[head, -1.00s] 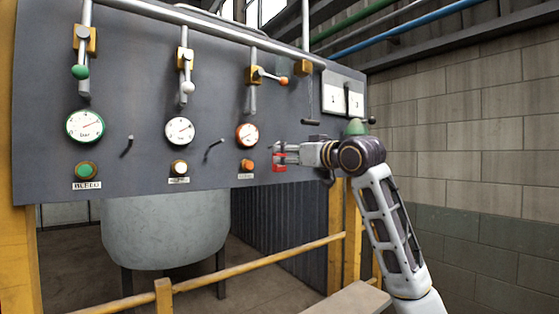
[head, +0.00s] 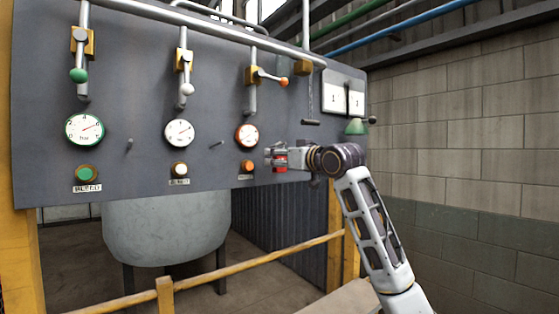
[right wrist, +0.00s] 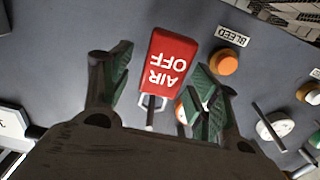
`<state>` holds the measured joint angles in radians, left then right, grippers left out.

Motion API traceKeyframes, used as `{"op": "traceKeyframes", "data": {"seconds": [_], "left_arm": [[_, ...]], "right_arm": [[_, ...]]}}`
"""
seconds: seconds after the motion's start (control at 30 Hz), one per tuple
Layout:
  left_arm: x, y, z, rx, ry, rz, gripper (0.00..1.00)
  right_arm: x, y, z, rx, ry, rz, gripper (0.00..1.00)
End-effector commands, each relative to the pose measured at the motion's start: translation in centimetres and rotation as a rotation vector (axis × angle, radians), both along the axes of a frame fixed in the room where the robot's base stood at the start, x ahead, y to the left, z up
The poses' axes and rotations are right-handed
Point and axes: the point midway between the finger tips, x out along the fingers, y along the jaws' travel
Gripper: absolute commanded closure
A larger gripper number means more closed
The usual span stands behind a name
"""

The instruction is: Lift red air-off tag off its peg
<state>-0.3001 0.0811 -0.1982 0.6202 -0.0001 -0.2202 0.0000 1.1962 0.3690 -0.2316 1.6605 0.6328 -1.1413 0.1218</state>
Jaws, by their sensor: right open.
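The red AIR OFF tag (right wrist: 170,58) hangs against the grey panel, its lettering upside down in the right wrist view. A pale metal loop shows at its lower end in that view. In the head view the tag (head: 280,161) is a small red patch, partly covered by my right gripper (head: 270,155). The right gripper (right wrist: 163,75) is open, with one green-padded finger on each side of the tag. Gaps show between the fingers and the tag. My left gripper is in neither view.
An orange button (head: 247,167) and an orange-rimmed gauge (head: 247,135) sit just left of the gripper. A green bell-shaped fitting (head: 355,127) and a dark handle (head: 311,122) are close above the arm. A yellow rail (head: 250,264) runs below the panel.

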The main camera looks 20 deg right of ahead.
Motion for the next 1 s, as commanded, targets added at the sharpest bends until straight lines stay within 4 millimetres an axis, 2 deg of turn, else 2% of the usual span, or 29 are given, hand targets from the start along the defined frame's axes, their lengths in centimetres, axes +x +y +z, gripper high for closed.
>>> {"op": "traceKeyframes", "data": {"seconds": [0.17, 0.6, 0.93, 1.0], "left_arm": [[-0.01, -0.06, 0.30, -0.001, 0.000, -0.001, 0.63], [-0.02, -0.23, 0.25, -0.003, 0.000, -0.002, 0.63], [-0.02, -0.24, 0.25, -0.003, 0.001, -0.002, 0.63], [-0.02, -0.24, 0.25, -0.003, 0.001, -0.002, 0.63]], "right_arm": [[0.80, 0.35, 0.01, -0.001, 0.000, 0.001, 0.39], [0.80, 0.33, -0.04, -0.001, 0.000, 0.000, 0.39], [0.79, 0.33, -0.04, 0.000, 0.000, 0.000, 0.80], [0.79, 0.33, -0.03, -0.001, 0.000, 0.000, 0.86]]}}
